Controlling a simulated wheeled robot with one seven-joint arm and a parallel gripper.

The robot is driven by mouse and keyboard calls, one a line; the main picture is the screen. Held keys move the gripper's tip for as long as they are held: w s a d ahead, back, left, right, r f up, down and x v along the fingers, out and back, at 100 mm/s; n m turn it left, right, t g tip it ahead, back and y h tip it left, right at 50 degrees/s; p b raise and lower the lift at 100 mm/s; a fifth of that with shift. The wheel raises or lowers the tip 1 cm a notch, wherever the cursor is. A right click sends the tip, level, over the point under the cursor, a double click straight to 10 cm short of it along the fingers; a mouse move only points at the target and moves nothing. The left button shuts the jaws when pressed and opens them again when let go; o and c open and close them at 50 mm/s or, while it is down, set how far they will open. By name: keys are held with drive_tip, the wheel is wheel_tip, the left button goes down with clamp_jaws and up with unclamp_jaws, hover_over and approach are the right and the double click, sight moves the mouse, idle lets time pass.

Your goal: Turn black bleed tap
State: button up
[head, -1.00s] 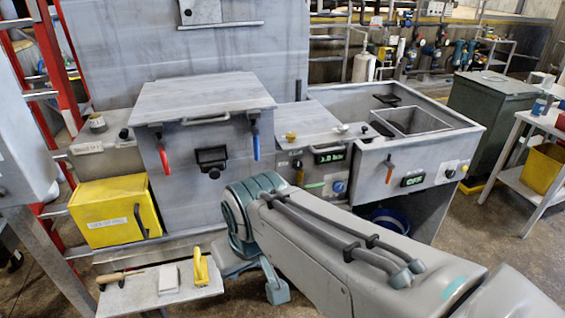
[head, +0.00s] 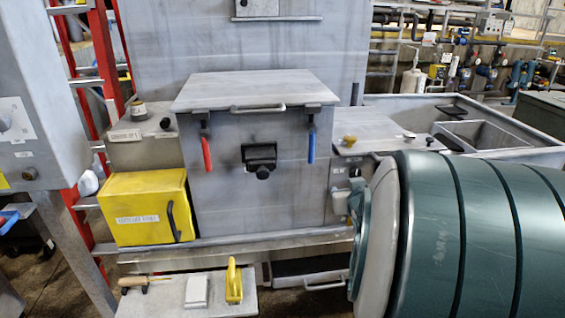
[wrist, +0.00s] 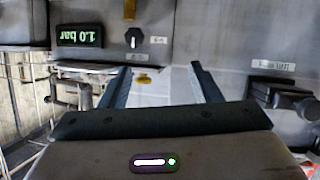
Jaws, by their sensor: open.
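The black bleed tap seems to be the small black knob (wrist: 133,38) with a pale pointer, on the grey panel in the wrist view, which appears upside down. White labels sit beside and below it. In the head view a small dark knob (head: 356,172) at the arm's edge looks like the same tap. My gripper (wrist: 160,67) is open and empty. Its two dark fingers point toward the panel, with the tap beyond their tips, near the left finger's line. No contact shows. In the head view my teal and grey arm hides most of the panel and gripper.
A pressure display (wrist: 79,36) reads 1.0 bar beside the tap. A brass knob (wrist: 143,79) lies between the fingers' lines. A black latch (head: 260,158), red handle (head: 206,152) and blue handle (head: 311,146) are to the left. A yellow box (head: 145,207) stands further left.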

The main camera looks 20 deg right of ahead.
sight(356, 174)
drive_tip(key=s+d+f+t+y+b, duration=0.1)
drive_tip(key=s+d+f+t+b, duration=0.2)
drive_tip(key=d+f+t+b, duration=0.35)
drive_tip(key=shift+g+y, duration=0.3)
drive_tip(key=shift+g, duration=0.35)
drive_tip(key=p+x, duration=0.1)
drive_tip(key=x, duration=0.3)
drive_tip(key=p+x, duration=0.1)
drive_tip(key=x, duration=0.4)
drive_tip(key=d+r+p+x, duration=0.1)
drive_tip(key=x, duration=0.4)
drive_tip(key=shift+r, duration=0.1)
drive_tip(key=c, duration=0.9)
drive_tip(key=shift+c, duration=0.2)
